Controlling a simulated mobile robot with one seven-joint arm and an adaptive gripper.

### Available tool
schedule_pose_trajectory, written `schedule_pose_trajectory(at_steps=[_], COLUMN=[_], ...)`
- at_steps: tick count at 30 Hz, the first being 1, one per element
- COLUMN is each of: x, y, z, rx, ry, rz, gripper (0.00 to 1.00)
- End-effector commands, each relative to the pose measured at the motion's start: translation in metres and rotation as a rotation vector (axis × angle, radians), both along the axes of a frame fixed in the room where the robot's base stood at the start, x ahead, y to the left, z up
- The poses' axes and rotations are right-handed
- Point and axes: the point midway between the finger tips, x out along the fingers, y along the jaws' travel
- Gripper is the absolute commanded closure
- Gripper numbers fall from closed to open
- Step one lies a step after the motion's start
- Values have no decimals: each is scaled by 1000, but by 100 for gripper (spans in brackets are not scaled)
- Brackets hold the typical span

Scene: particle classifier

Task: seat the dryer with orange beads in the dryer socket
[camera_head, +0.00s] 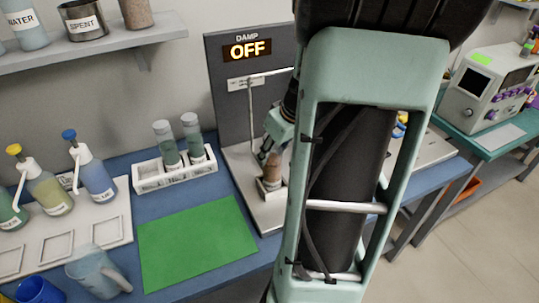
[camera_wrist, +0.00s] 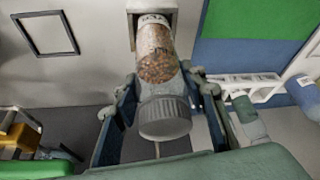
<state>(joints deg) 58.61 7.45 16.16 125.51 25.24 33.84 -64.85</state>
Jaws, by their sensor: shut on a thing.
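The dryer with orange beads (camera_head: 272,166) is a clear tube with brown-orange beads, a label and a grey cap. In the wrist view the dryer (camera_wrist: 158,66) points away from me with its cap (camera_wrist: 165,118) nearest. My gripper (camera_head: 273,149) is shut around it, with a finger on each side of the tube in the wrist view (camera_wrist: 162,88). The dryer's far end is at the white dryer socket (camera_head: 269,190), on the grey base of the panel. The socket also shows at the top of the wrist view (camera_wrist: 132,30). I cannot tell how deep the dryer sits.
A grey panel (camera_head: 224,80) reading DAMP OFF stands behind. A white rack (camera_head: 178,180) with two greenish tubes stands left of the socket. A green mat (camera_head: 195,245) lies clear on the blue bench. Bottles and a jug (camera_head: 95,270) stand farther left.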

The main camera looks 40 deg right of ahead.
Motion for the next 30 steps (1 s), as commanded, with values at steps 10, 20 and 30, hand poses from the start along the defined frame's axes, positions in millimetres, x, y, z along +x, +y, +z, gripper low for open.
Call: schedule_pose_trajectory(at_steps=[10,20,30], x=[0,-1,-2], y=[-1,0,-1], z=[-3,-4,5], rx=[-2,-1,-2], ry=[-2,-1,-2], rz=[0,0,-1], gripper=[100,44,44])
